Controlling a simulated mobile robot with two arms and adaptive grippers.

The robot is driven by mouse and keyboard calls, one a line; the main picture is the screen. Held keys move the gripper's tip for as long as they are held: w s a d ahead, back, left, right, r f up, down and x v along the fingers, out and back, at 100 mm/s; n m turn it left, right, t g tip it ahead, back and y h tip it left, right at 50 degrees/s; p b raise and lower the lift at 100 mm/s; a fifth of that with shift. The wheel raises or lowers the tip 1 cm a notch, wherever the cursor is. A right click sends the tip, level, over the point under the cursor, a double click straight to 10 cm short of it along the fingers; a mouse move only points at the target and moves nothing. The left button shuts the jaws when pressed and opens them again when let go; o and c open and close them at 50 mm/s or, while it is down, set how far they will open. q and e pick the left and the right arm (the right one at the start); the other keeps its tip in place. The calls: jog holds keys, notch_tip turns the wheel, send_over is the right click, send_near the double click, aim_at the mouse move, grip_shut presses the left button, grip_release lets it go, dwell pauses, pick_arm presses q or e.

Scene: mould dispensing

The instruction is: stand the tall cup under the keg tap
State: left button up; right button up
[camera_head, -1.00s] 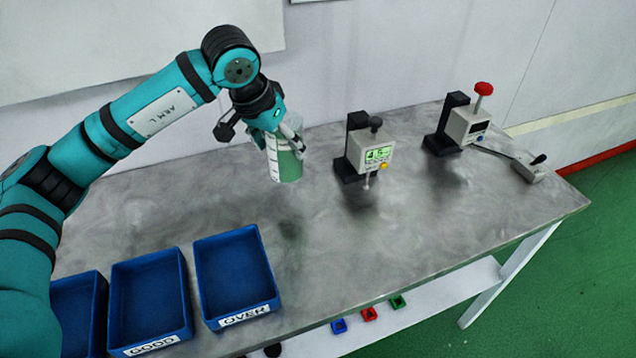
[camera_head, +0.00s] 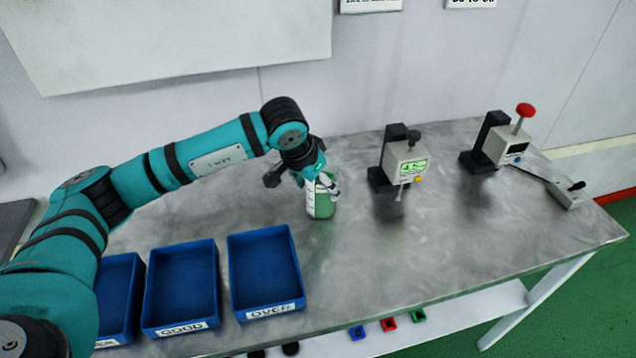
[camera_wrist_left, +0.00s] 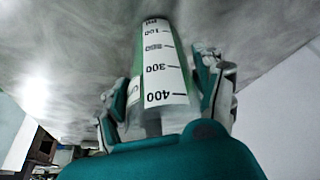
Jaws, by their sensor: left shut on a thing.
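My left gripper (camera_head: 318,181) is shut on a tall clear cup (camera_head: 320,206) with a green side and a white measuring scale. The cup looks near upright, close to the table; I cannot tell if its base touches. In the left wrist view the cup (camera_wrist_left: 160,62) lies between the two fingers (camera_wrist_left: 165,98), with marks up to 400. No keg shows. A grey unit (camera_head: 404,160) with a black knob, lit green display and thin spout stands to the right of the cup, apart from it. I cannot tell if it is the tap. My right gripper is out of view.
A second unit (camera_head: 503,146) with a red knob stands farther right, beside a lever box (camera_head: 564,194). Blue bins, including GOOD (camera_head: 180,325) and OVER (camera_head: 270,308), stand at the front left. The metal table (camera_head: 400,255) is clear in the middle. Small coloured blocks lie below its front edge.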

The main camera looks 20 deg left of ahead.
pick_arm(q)
jog(key=shift+f, duration=0.1)
jog(key=o, duration=1.5)
jog(key=shift+o, duration=0.8)
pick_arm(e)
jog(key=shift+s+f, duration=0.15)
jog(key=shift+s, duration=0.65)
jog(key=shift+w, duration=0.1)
